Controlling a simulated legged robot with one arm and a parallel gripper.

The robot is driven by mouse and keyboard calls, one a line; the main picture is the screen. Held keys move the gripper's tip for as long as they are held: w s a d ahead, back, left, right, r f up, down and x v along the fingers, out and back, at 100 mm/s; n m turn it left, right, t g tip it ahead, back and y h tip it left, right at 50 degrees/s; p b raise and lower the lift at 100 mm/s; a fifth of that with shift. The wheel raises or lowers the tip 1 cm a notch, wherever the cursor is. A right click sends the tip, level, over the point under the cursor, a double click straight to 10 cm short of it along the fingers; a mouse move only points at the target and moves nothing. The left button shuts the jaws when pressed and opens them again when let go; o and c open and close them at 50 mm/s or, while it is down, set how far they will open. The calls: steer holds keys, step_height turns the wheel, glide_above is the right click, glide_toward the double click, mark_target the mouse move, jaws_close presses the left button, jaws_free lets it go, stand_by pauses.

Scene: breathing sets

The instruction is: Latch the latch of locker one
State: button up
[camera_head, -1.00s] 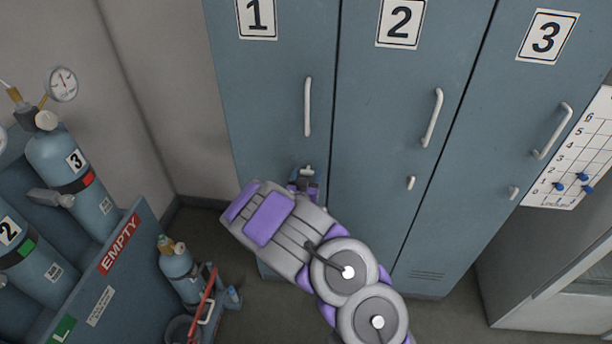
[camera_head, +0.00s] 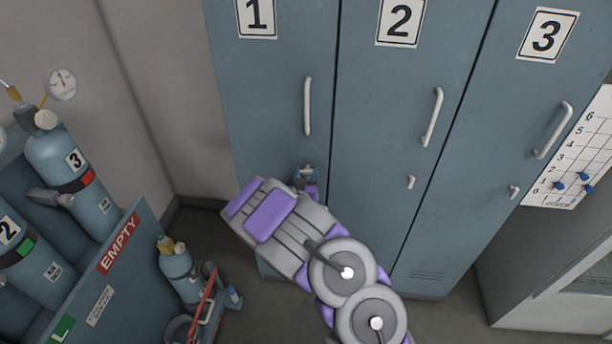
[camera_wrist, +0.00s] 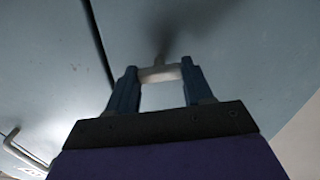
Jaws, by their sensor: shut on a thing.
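Locker one (camera_head: 270,90) is a blue-grey door with a "1" label, a white handle and a small pale latch (camera_head: 307,170) low on its right side. My gripper (camera_head: 306,177) is at this latch, with its fingers partly hidden behind my grey and purple wrist. In the wrist view, the two dark blue fingers (camera_wrist: 160,84) are shut on the latch (camera_wrist: 160,73), whose pale bar lies across between their tips. A blurred stem runs from the bar to the door. The door looks flush with its neighbour.
Locker two (camera_head: 390,110) and locker three (camera_head: 500,120) stand to the right, with small latches of their own. A blue cylinder rack (camera_head: 130,270) marked EMPTY stands at the left. A small cylinder (camera_head: 180,275) and a red-handled item (camera_head: 205,305) are on the floor beside it.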

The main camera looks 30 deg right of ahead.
steer(key=n, duration=0.3)
steer(key=shift+a+n, duration=0.1)
steer(key=shift+n, duration=0.2)
steer(key=n, duration=0.4)
steer(key=shift+w+a+n, duration=0.1)
steer(key=shift+n, duration=0.2)
steer(key=n, duration=0.4)
steer(key=shift+f+p, duration=0.1)
steer(key=shift+p, duration=0.2)
steer(key=shift+f+n, duration=0.1)
steer(key=shift+n, duration=2)
steer(key=o, duration=1)
steer(key=shift+w+a, duration=0.1)
steer(key=shift+o, duration=0.2)
